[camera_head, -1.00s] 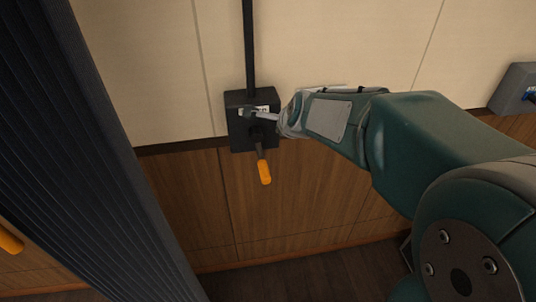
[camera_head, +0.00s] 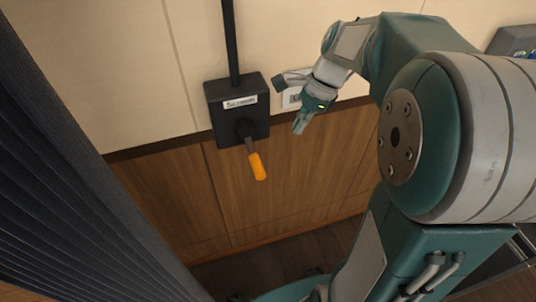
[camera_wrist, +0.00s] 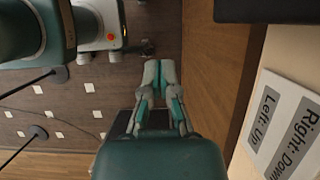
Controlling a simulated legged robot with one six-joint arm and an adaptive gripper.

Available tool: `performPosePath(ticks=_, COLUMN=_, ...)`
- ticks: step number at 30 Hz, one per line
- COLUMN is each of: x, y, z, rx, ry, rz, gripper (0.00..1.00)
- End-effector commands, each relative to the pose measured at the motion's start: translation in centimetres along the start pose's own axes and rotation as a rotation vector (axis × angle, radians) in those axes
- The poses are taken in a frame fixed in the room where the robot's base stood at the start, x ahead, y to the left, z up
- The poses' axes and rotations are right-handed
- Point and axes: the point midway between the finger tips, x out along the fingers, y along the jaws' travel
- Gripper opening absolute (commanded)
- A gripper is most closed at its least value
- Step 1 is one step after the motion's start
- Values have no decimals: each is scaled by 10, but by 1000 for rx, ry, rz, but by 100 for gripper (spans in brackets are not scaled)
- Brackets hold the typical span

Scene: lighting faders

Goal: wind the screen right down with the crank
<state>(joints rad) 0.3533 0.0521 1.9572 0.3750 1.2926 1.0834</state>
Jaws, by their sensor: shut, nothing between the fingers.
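The black crank box (camera_head: 236,112) labelled "Screen" is on the wall, with a dark rod rising from its top. Its crank arm points down and slightly right, ending in an orange handle (camera_head: 258,167). My gripper (camera_head: 299,127) is to the right of the box and of the handle, apart from both, pointing down. In the wrist view my gripper (camera_wrist: 158,66) has its fingertips together with nothing held. A white sign (camera_wrist: 288,132) there reads "Left: Up" and "Right: Down"; in the head view my gripper partly covers it. The handle is not recognisable in the wrist view.
A dark ribbed panel (camera_head: 75,190) slants along the left side. A grey box (camera_head: 514,41) is at the upper right, partly behind my arm. The wood panelling (camera_head: 185,195) below the crank is clear.

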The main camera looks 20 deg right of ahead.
Motion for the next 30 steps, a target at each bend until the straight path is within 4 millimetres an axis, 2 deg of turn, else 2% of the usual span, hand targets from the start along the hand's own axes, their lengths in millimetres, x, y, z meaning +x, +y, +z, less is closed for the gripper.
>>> performPosePath(ticks=3, x=24, y=0, z=1, rx=0, ry=-2, rz=5, gripper=0)
performPosePath(ticks=13, x=86, y=0, z=1, rx=0, ry=-1, rz=3, gripper=0)
performPosePath(ticks=20, x=105, y=0, z=25, rx=-2, ry=1, rz=0, gripper=0)
performPosePath(ticks=30, x=109, y=0, z=29, rx=1, ry=1, rz=-1, gripper=0)
